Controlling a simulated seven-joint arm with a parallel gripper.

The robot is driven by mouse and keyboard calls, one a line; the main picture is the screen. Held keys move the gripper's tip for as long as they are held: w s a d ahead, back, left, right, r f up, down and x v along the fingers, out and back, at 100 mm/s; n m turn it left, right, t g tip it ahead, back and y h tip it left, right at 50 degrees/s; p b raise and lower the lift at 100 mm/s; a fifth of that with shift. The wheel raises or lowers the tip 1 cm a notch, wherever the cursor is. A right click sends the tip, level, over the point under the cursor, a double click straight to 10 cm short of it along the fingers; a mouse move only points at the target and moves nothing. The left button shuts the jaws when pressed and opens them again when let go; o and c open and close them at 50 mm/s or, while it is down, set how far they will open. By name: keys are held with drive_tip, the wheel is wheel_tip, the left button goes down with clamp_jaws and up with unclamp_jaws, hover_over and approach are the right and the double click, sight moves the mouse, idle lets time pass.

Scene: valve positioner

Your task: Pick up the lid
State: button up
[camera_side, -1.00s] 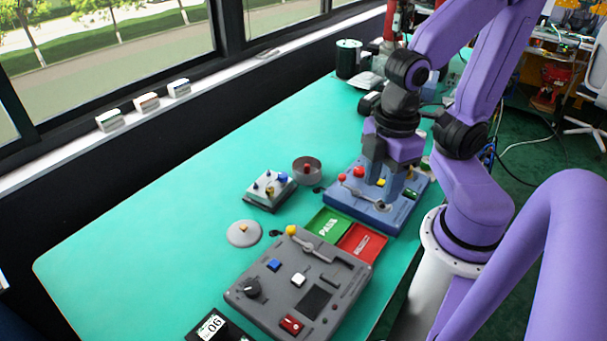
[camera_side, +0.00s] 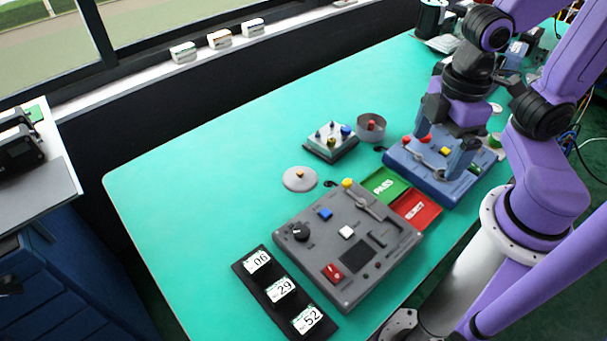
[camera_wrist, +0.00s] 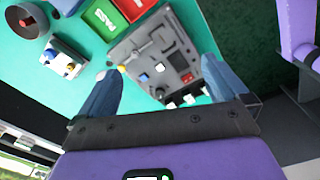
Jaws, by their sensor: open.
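My gripper (camera_side: 447,138) is over the blue panel in the side view, well apart from the lid. In the wrist view my gripper (camera_wrist: 158,68) has its two fingers spread wide with nothing held between them.
The grey control panel (camera_side: 376,268), green PASS tray (camera_side: 382,186) and red tray (camera_side: 417,208) lie near the lid. The blue panel (camera_side: 430,178) is below my gripper. Table left of the lid is clear.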

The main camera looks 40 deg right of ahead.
drive_tip(key=w+a+f+n, duration=0.1)
drive_tip(key=w+a, duration=0.2)
drive_tip(key=w, duration=0.4)
drive_tip(key=w+a+f+n, duration=0.1)
drive_tip(key=w+a, duration=0.2)
drive_tip(key=w, duration=0.5)
drive_tip(key=n, duration=0.3)
hover_over(301, 172)
drive_tip(key=f, duration=1.8)
drive_tip(key=shift+w+a+f, duration=0.15)
drive_tip(key=shift+a, duration=0.2)
drive_tip(key=shift+d+f, duration=0.15)
drive_tip(key=shift+f, duration=1.3)
drive_tip(key=shift+d+f, duration=0.1)
drive_tip(key=shift+f, duration=1.3)
drive_tip(key=c, duration=1)
